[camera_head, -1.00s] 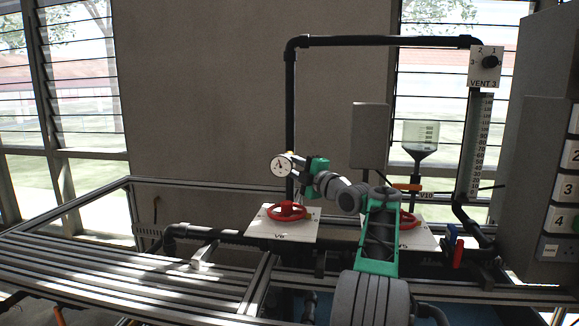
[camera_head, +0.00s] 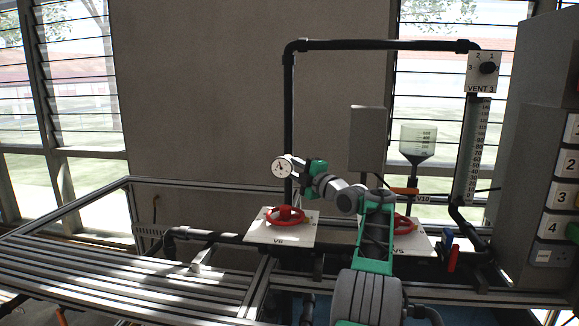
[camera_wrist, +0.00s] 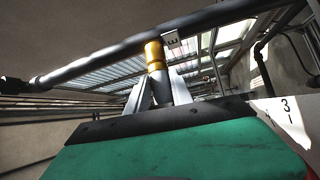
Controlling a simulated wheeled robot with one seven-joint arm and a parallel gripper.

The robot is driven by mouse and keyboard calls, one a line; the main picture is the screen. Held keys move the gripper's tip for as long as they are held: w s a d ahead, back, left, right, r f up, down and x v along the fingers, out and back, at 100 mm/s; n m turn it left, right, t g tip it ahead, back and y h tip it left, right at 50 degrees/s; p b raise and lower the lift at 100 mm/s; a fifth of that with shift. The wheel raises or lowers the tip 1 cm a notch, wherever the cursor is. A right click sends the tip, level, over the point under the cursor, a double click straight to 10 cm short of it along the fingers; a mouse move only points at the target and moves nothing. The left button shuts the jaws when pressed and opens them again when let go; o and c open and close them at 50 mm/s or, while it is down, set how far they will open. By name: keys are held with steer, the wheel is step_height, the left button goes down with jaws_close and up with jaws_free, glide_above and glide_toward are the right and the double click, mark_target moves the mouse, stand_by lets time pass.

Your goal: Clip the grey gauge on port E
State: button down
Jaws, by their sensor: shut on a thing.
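The gauge (camera_head: 283,167) has a round white dial with a dark rim and faces the head camera. It is at the end of my gripper (camera_head: 299,169), in front of the upright black pipe (camera_head: 289,110). In the wrist view, the two fingers of my gripper (camera_wrist: 158,90) are shut on a grey stem with a brass-coloured collar (camera_wrist: 154,56), and the rest of the gauge is not clear. The collar's end meets the dark pipe (camera_wrist: 100,62) in the picture; I cannot tell whether it touches. A small pale label (camera_wrist: 173,41) sits on the pipe beside the collar. No letter E is readable.
Two red handwheels, V6 (camera_head: 285,216) and V5 (camera_head: 404,223), stand on white plates below the arm. A funnel vessel (camera_head: 417,143), a grey box (camera_head: 368,138) and the VENT 3 plate (camera_head: 482,72) are to the right. The slatted bench (camera_head: 120,265) at left looks clear.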

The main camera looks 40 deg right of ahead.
mark_target(290, 172)
steer(key=c, duration=1)
jaws_free()
steer(key=shift+c, duration=0.2)
steer(key=shift+s+a+f+b, duration=0.1)
steer(key=shift+s+f+b, duration=0.2)
steer(key=shift+b, duration=0.5)
steer(key=s+a+b, duration=0.1)
steer(key=b, duration=0.1)
steer(key=s+b, duration=0.2)
steer(key=b, duration=0.1)
steer(key=s+a+b, duration=0.1)
steer(key=b, duration=0.2)
steer(key=shift+s+a+f, duration=0.25)
steer(key=shift+s+a, duration=0.05)
steer(key=shift+s, duration=0.05)
steer(key=shift+s+a+r+b, duration=0.1)
steer(key=shift+s+a+b, duration=0.15)
steer(key=shift+b, duration=0.2)
steer(key=shift+s+r, duration=0.15)
steer(key=shift+r, duration=0.05)
